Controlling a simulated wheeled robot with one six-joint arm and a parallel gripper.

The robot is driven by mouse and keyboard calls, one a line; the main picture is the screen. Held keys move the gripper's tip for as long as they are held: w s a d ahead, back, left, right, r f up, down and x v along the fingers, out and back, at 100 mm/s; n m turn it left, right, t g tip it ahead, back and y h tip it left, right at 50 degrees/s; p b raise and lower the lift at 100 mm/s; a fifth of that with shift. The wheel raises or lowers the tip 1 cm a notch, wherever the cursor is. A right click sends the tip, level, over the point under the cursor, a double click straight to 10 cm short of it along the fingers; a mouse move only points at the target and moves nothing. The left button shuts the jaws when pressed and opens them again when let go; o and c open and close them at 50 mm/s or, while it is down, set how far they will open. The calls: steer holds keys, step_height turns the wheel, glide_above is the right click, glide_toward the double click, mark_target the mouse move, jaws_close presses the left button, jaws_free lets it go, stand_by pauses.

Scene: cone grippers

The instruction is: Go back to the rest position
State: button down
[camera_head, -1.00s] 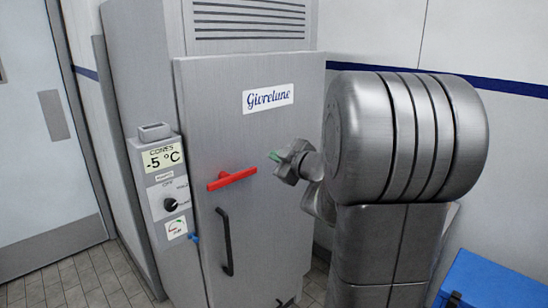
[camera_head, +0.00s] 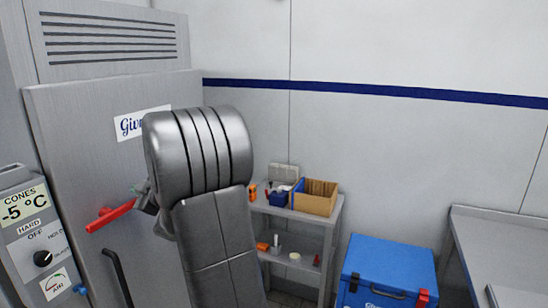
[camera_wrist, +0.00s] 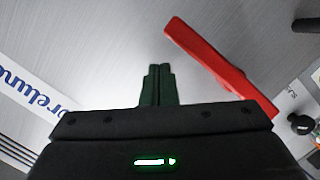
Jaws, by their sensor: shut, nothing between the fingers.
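My gripper (camera_wrist: 158,72) is shut and empty in the wrist view, its dark green fingers together in front of the grey machine door. The red handle (camera_wrist: 215,62) lies to the right of the fingers, apart from them in that view. In the head view my gripper (camera_head: 146,196) is mostly hidden behind my arm. There the red handle (camera_head: 110,215) shows on the door (camera_head: 75,110), just left of my gripper. I cannot tell the depth gap between fingers and door.
A control panel (camera_head: 30,235) reading -5 °C stands at the left. A shelf (camera_head: 325,225) with a cardboard box (camera_head: 315,198) stands right of my arm. A blue cooler (camera_head: 388,265) sits on the floor, with a steel table (camera_head: 500,225) at the far right.

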steer(key=shift+f+b, duration=0.3)
steer(key=shift+f, duration=0.6)
steer(key=shift+r, duration=0.1)
